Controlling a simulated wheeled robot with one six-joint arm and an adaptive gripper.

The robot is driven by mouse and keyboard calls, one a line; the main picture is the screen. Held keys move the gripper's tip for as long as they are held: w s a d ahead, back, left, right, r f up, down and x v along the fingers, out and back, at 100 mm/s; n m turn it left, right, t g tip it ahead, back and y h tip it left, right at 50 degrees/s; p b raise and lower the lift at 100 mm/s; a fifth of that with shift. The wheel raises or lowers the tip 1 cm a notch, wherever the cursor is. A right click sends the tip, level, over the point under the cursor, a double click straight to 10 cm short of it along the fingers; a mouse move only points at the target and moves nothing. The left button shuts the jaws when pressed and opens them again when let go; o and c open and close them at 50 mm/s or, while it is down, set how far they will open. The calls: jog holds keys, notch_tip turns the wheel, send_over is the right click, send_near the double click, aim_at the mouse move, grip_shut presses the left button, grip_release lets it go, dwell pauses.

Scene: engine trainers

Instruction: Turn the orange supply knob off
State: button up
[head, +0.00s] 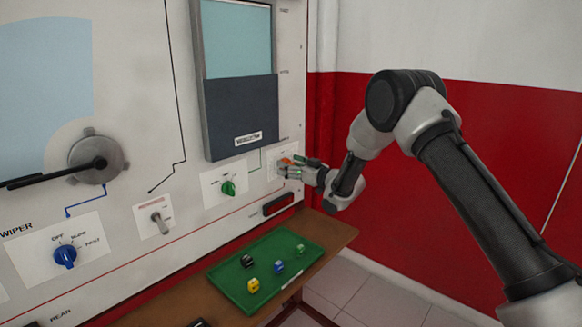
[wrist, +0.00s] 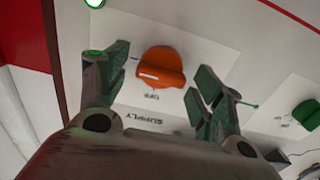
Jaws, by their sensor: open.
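The orange supply knob (wrist: 161,67) sits on a white plate on the panel, with "OFF" and "SUPPLY" printed beside it in the wrist view. A pale mark shows on the knob's handle, on the side toward the "OFF" print. In the head view only a bit of the orange knob (head: 287,161) shows, partly hidden by my gripper (head: 293,167). My gripper also shows in the wrist view (wrist: 158,82), with its green-padded fingers open on either side of the knob. A gap shows between each finger and the knob.
A green knob (head: 228,188) stands on the plate to the left; it also shows in the wrist view (wrist: 306,114). A lit green lamp (wrist: 94,2) is near the supply plate. Below, a green tray (head: 222,284) with several small blocks lies on a brown shelf (head: 335,232).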

jog(key=c, duration=1)
jog(key=shift+n, duration=0.4)
jog(key=shift+s+a+f+n, duration=0.1)
jog(key=shift+n, duration=2.75)
jog(key=shift+s+f+n, duration=0.1)
jog(key=shift+f+n, duration=0.05)
jog(key=shift+n, duration=2.75)
jog(key=shift+s+a+f+n, duration=0.1)
jog(key=shift+n, duration=2.75)
